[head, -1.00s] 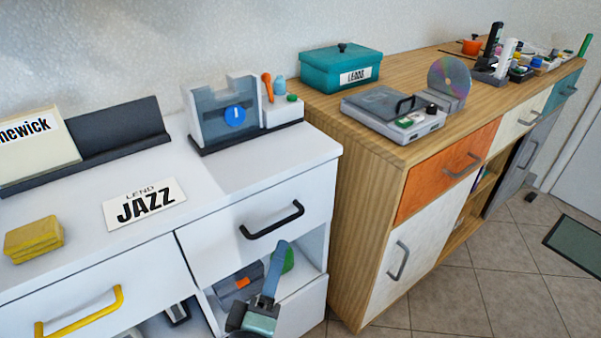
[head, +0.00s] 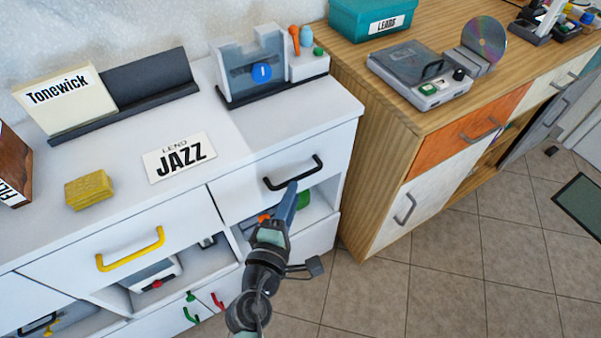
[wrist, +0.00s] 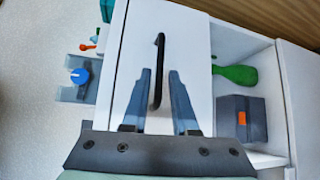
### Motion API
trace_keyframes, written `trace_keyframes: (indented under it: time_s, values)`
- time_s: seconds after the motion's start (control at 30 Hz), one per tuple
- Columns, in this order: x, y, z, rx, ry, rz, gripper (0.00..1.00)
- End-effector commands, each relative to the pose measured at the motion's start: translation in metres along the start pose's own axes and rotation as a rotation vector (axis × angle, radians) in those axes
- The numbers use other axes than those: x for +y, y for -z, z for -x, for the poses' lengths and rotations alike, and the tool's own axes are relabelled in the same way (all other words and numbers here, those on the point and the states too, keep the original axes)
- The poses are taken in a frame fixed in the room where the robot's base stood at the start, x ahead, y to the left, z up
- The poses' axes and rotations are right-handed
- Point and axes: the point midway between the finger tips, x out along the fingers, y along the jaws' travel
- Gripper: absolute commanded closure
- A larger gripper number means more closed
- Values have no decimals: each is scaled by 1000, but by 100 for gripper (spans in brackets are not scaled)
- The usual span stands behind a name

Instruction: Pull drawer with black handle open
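The black handle (head: 293,175) is a bar on the white drawer front (head: 240,196), at the right end of the white cabinet. The drawer front looks flush with the cabinet. In the wrist view the black handle (wrist: 158,75) runs lengthwise between the two fingers, over the drawer front (wrist: 190,50). My gripper (wrist: 160,75) is open, with one finger on each side of the handle in the picture. In the head view my gripper (head: 290,190) reaches up to the handle from below. I cannot tell whether the fingers touch it.
A yellow handle (head: 132,252) is on the drawer to the left. Below the black-handled drawer is an open shelf with a green object (wrist: 236,74) and a dark box (wrist: 242,118). A wooden cabinet (head: 385,165) stands close at right. Tiled floor (head: 430,270) is free in front.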

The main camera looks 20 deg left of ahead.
Motion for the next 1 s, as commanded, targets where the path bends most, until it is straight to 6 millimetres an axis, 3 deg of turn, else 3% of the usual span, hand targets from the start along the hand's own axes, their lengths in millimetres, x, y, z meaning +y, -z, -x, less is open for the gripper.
trace_keyframes:
  time_s: [0.1, 0.33, 0.8, 0.93, 1.0]
  values:
    - [1, 0, -23, -1, -2, -1, 73]
    - [0, -1, -53, -2, 0, -1, 73]
    - [0, -1, -64, -1, 1, -2, 73]
    - [0, -1, -64, -1, 1, -2, 96]
    - [0, 0, -63, -1, 0, -2, 100]
